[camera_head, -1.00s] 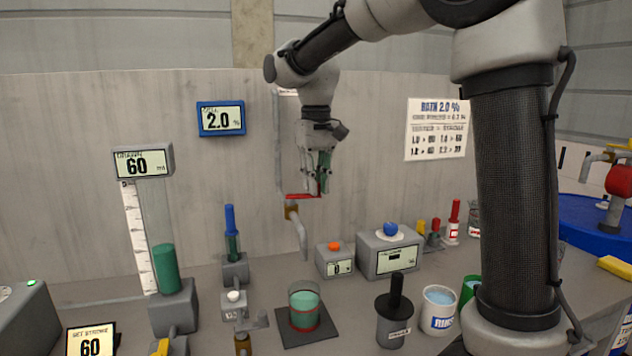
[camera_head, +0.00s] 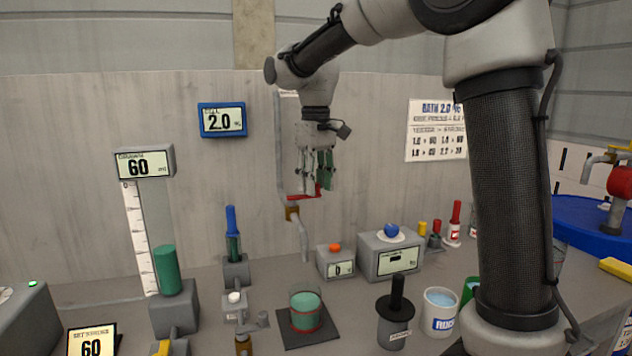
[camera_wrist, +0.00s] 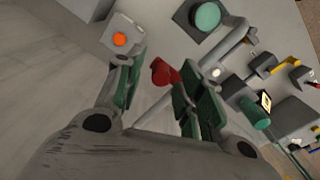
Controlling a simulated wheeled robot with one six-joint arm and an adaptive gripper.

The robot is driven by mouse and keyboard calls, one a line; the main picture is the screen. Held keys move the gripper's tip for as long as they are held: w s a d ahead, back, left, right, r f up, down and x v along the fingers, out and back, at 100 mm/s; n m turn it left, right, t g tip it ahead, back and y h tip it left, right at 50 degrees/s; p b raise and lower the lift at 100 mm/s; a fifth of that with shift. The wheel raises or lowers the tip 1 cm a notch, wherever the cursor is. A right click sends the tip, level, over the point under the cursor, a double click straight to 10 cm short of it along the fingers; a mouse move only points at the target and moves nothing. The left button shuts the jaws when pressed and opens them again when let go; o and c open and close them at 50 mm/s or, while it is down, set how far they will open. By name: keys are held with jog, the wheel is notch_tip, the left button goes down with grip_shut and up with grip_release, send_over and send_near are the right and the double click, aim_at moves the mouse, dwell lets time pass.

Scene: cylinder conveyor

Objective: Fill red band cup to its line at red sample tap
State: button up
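A clear cup (camera_head: 306,311) with green liquid stands upright on a dark square pad below the middle tap. The middle tap (camera_head: 303,236) is a grey spout on a wall pipe with a red lever (camera_head: 304,196). My gripper (camera_head: 318,187) is at the lever, fingers pointing down. In the wrist view my gripper (camera_wrist: 160,85) has its green-padded fingers spread, with the red lever (camera_wrist: 165,73) between them. Contact cannot be told. The cup (camera_wrist: 207,15) shows at the top there.
An orange-button box (camera_head: 335,262) and a blue-knob box (camera_head: 390,255) stand right of the tap. A black-handled pot (camera_head: 396,318) and a rinse cup (camera_head: 439,312) are at front right. A green column (camera_head: 166,270) stands left. Another red-bodied tap (camera_head: 622,181) is at far right.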

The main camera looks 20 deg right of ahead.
jog(key=shift+r, duration=0.1)
notch_tip(320, 180, up, 12)
dwell(0.5)
